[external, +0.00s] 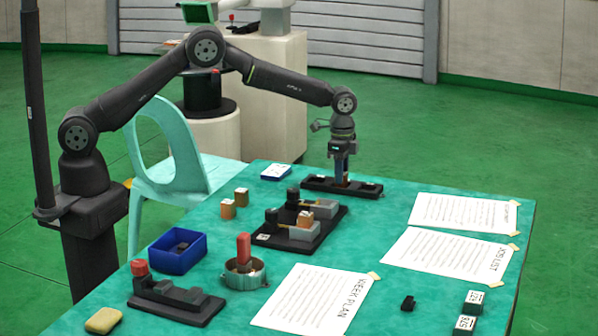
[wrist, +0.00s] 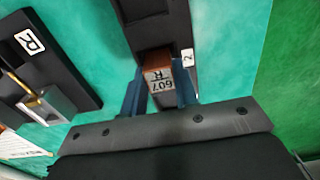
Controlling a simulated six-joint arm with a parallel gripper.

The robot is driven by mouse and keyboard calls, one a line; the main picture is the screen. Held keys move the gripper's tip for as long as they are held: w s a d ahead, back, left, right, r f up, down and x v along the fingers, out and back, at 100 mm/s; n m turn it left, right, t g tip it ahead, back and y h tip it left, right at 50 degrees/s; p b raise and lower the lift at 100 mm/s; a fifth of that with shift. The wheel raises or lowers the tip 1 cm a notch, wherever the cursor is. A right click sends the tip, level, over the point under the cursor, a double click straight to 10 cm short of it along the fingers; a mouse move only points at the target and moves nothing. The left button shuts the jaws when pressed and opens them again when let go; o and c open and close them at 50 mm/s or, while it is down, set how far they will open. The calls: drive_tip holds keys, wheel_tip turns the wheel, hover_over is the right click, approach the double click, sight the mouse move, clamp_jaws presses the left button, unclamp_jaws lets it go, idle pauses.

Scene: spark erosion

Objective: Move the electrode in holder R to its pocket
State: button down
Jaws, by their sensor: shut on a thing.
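My gripper (external: 341,178) is over the long black tray (external: 318,184) at the far edge of the table. In the wrist view my gripper's blue fingers (wrist: 160,92) are shut on a brown electrode (wrist: 158,75) marked 607 R. The electrode is at the tray (wrist: 178,22) beside a label with a 2; how deep it sits in a pocket is hidden. The black holder plate (external: 333,222) stands nearer, with grey clamp blocks. In the wrist view the plate (wrist: 75,60) bears an R label, and the visible grey clamp there looks empty.
Another orange-brown electrode (external: 305,218) stands on the holder plate. Two tan blocks (external: 234,203), a blue bin (external: 178,251), a round metal fixture (external: 245,275) and a black fixture (external: 176,300) are on the left. Paper sheets (external: 463,212) lie right of the tray.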

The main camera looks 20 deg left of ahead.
drive_tip(key=shift+f, duration=0.2)
drive_tip(key=c, duration=1.1)
unclamp_jaws()
drive_tip(key=shift+o, duration=0.2)
wheel_tip(320, 180, up, 18)
drive_tip(key=shift+f, duration=0.25)
wheel_tip(320, 180, down, 17)
drive_tip(key=shift+f, duration=0.2)
drive_tip(key=shift+r, duration=0.1)
